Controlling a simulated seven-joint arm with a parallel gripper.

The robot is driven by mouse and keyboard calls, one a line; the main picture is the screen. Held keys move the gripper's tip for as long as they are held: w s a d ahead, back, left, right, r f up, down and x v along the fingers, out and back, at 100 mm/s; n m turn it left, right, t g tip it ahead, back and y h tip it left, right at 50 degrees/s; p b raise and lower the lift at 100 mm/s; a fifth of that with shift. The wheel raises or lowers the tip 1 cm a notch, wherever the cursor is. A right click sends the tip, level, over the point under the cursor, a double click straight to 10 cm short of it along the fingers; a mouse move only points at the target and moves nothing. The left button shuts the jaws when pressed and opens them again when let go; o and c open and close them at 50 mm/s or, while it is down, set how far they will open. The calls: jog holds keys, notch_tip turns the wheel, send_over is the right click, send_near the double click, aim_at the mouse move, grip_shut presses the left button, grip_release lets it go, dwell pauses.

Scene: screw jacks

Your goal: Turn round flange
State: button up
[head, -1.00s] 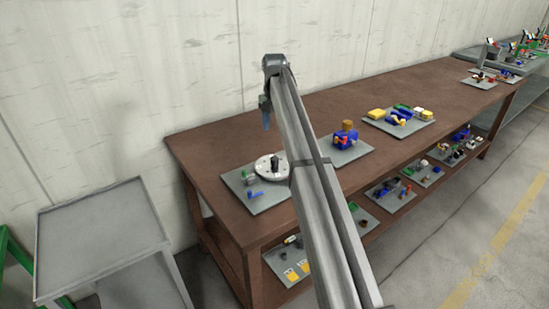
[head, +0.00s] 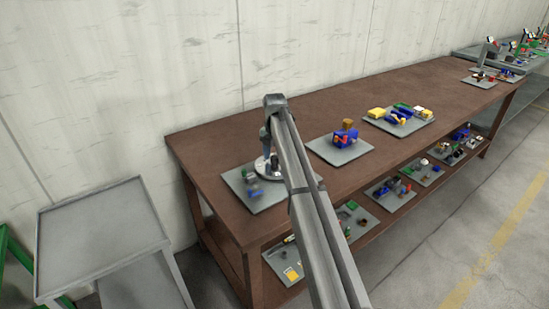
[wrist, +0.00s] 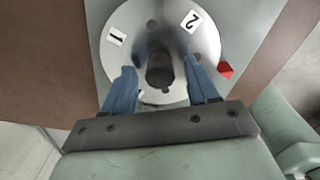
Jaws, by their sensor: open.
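The round flange (wrist: 178,38) is a silver disc with small holes, a dark central post (wrist: 160,70) and white labels "1" and "2". In the head view the flange (head: 262,172) lies on the nearest grey plate (head: 268,201) on the brown table, partly hidden by my arm. My gripper (wrist: 163,80) is open in the wrist view. Its two blue fingers reach over the disc, one on each side of the post, with gaps beside it. I cannot tell whether the fingertips touch the disc. In the head view the fingers are mostly hidden.
A small red piece (wrist: 226,70) sits just right of the disc. Small parts (head: 252,187) lie on the plate's left side. A blue assembly (head: 345,134) stands on a neighbouring plate, and yellow and blue parts (head: 398,115) on another. A grey cart (head: 100,225) stands at left.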

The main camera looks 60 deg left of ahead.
jog(key=shift+f, duration=0.45)
jog(key=shift+c, duration=0.4)
grip_shut()
